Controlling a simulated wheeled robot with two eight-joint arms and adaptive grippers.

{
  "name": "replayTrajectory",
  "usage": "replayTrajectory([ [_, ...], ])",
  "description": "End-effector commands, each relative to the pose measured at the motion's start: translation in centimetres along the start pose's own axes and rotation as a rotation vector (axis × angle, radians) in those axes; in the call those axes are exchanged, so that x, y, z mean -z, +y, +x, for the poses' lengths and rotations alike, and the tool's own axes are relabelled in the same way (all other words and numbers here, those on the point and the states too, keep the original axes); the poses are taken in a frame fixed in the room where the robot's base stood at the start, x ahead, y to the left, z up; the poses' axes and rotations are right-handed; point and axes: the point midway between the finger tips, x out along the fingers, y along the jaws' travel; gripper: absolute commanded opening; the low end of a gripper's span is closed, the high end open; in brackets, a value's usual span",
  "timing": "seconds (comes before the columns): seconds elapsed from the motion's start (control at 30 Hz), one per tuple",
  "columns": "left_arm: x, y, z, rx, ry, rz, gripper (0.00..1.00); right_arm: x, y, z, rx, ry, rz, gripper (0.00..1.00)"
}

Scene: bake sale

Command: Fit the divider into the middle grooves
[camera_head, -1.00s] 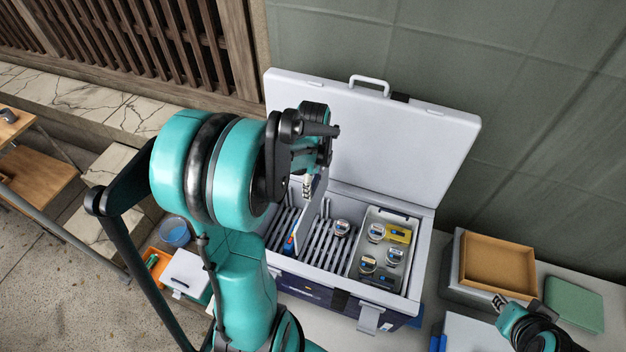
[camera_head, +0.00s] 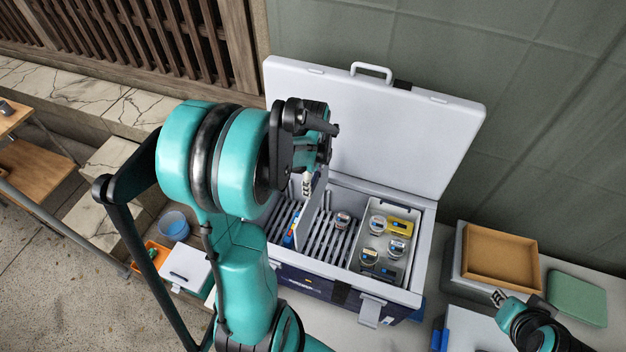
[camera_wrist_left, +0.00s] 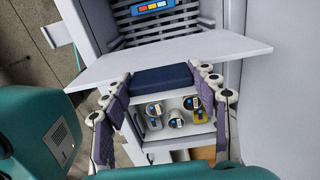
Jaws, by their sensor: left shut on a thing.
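The divider (camera_head: 314,212) is a thin pale panel, seen nearly edge-on over the left-middle part of the open cooler box (camera_head: 425,262). My left gripper (camera_head: 308,184) is shut on its top edge. In the left wrist view the divider (camera_wrist_left: 225,49) spans the picture, with a dark blue grip (camera_wrist_left: 162,77) between the fingers. The grooves are ribbed slats (camera_head: 322,240) in the box. The divider's lower edge and its contact with the grooves cannot be made out. My right gripper (camera_head: 499,297) is empty at the lower right; its opening is unclear.
A tray (camera_head: 402,218) of several jars and yellow packs fills the box's right side. One jar (camera_head: 342,220) stands beside the divider. The raised lid (camera_head: 400,135) is behind. A brown tray (camera_head: 500,258) and green item (camera_head: 577,298) lie right; a blue bowl (camera_head: 174,226) is left.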

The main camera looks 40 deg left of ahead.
Motion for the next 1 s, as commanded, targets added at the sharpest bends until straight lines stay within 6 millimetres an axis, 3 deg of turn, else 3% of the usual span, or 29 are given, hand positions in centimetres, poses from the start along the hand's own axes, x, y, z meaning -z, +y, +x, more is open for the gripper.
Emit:
replayTrajectory([
  [0.4,0.0,0.0,4.2,0.000,0.000,0.000,0.09,-2.3,0.0,3.1,0.000,0.000,0.000,0.20],
  [1.0,0.0,0.0,4.5,0.000,0.000,0.000,0.09,-2.4,0.0,3.3,0.000,0.000,0.000,0.20],
])
